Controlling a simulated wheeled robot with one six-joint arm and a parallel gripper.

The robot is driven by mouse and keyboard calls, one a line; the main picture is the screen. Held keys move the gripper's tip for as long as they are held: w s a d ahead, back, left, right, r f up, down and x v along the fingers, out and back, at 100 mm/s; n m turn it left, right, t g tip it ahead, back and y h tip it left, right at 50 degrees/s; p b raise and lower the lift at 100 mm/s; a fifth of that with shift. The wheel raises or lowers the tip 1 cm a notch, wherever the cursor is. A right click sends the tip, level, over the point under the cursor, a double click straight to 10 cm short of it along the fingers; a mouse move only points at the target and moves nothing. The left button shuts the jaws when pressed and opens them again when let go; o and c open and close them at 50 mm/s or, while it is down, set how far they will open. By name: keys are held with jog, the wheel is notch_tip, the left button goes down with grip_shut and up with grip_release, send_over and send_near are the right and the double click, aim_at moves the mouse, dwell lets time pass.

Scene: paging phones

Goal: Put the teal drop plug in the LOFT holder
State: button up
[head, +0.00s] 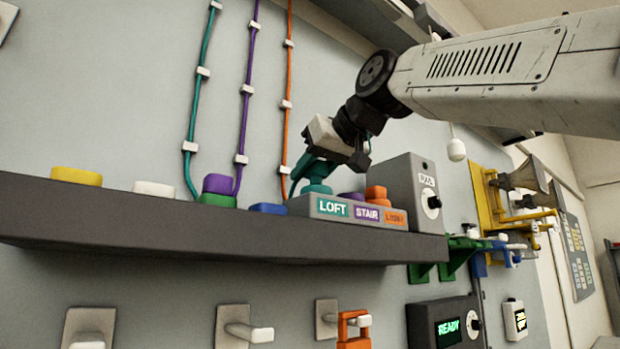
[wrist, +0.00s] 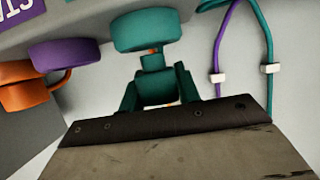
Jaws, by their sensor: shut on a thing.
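The grey holder block carries LOFT, STAIR and a partly legible orange label.
The dark shelf (head: 200,220) also bears yellow (head: 76,176), white (head: 154,188), green (head: 216,200) and blue (head: 267,208) pieces. A grey box with a knob (head: 411,195) stands close on the right. Teal, purple and orange cords run down the wall behind.

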jog(key=shift+f, duration=0.7)
jog(key=shift+f, duration=0.25)
jog(key=o, duration=1)
jog(key=shift+s+r, duration=0.15)
jog(key=shift+r, duration=0.25)
jog(key=v, duration=1.1)
jog(key=shift+s+d, duration=0.25)
jog(key=shift+s, duration=0.05)
